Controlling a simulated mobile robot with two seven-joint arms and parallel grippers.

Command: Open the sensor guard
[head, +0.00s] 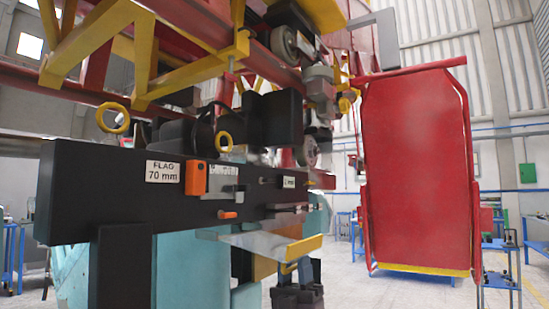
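A black beam (110,195) carries a white "FLAG 70 mm" label (162,172), an orange block (196,178) and small metal brackets. Below it, a pale metal plate (262,243) with a yellow edge bar (304,248) sticks out, tilted. It looks like the sensor guard, but no label confirms this. My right gripper (297,270) is dark and sits just below the yellow bar at the bottom of the view. Whether it touches the bar, and how far its fingers are apart, is unclear. My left gripper is not in view.
Above the beam runs a red and yellow track frame (150,55) with wheels (284,45) hanging close by. A large red panel (416,170) with a yellow lower edge hangs at the right. Blue workbenches (500,262) stand behind on open floor.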

